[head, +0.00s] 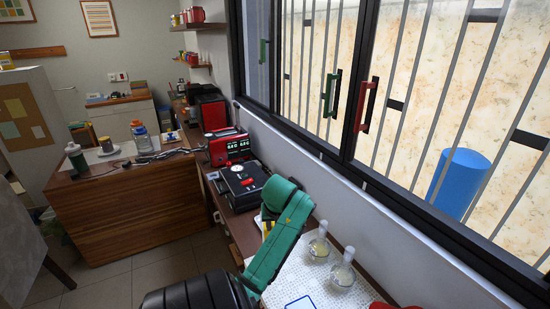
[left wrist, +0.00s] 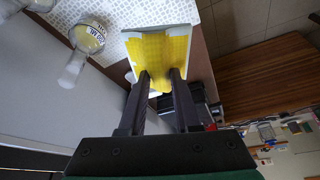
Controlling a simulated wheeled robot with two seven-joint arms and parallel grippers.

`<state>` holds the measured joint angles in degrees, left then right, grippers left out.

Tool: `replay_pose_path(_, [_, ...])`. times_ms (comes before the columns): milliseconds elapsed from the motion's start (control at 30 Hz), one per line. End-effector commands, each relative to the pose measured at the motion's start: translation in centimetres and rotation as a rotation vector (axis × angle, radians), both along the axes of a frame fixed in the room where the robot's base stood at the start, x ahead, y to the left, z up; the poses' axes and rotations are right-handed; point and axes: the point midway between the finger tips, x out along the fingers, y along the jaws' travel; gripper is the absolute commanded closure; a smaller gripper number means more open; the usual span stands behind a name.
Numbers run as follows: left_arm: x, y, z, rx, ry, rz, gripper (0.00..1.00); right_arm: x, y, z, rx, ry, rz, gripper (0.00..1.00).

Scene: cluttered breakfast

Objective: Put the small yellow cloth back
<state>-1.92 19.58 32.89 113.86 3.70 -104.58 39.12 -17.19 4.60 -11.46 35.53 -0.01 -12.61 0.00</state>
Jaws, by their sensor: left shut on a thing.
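The small yellow cloth (left wrist: 158,50) has a pale border and a grid pattern. In the left wrist view it hangs folded between the two dark fingers of my left gripper (left wrist: 160,80), which is shut on it. In the head view only a bit of yellow cloth (head: 267,227) shows beside my green left arm, which hides the rest and the fingers. The cloth is near the patterned white tabletop and the dark counter edge; I cannot tell whether it touches either. My right gripper is in neither view.
Two glass flasks (head: 318,246) (head: 343,268) stand on the patterned white surface (head: 300,276) right of my arm; one flask (left wrist: 88,40) is close in the left wrist view. A black device (head: 240,183) and a red machine (head: 229,147) stand behind along the window wall.

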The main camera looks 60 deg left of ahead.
Motion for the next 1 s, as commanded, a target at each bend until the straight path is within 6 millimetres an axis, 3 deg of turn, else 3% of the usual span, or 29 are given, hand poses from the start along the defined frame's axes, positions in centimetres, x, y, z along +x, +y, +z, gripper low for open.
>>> replay_pose_path(433, [-0.1,-0.1,-13.7,-0.003,0.004,0.000,1.00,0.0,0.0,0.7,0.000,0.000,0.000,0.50])
replay_pose_path(733, [0.0,-0.1,-19.0,-0.001,0.000,0.000,1.00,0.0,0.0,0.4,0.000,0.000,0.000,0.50])
replay_pose_path(1000, [0.1,-0.1,-19.4,-0.001,-0.003,-0.002,1.00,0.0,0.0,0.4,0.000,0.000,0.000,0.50])
